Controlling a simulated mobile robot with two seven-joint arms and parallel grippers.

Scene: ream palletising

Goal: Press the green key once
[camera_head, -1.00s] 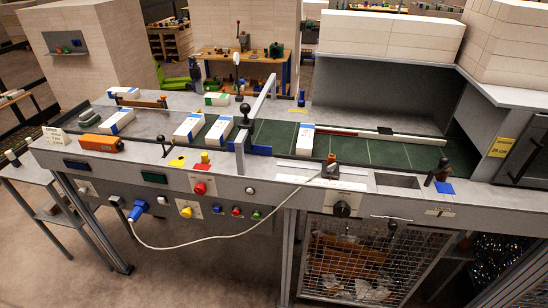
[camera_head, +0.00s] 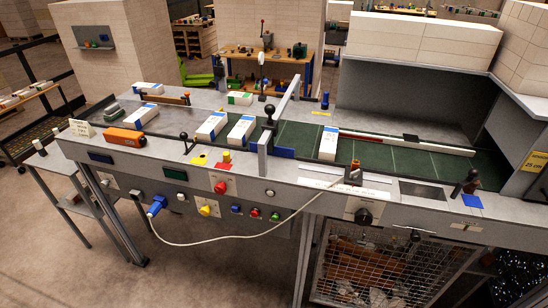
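The green key (camera_head: 275,216) is a small round button low on the grey front panel of the workbench. It is the rightmost of a row, beside a red key (camera_head: 254,212) and a blue key (camera_head: 235,209). Whether it is pressed in is too small to tell. Nothing covers it. Neither of my grippers shows in the head view.
A larger red knob (camera_head: 220,187) and a yellow knob (camera_head: 206,210) sit left of the keys. White reams (camera_head: 328,144) lie on the bench top. A wire-mesh cage (camera_head: 380,268) stands lower right.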

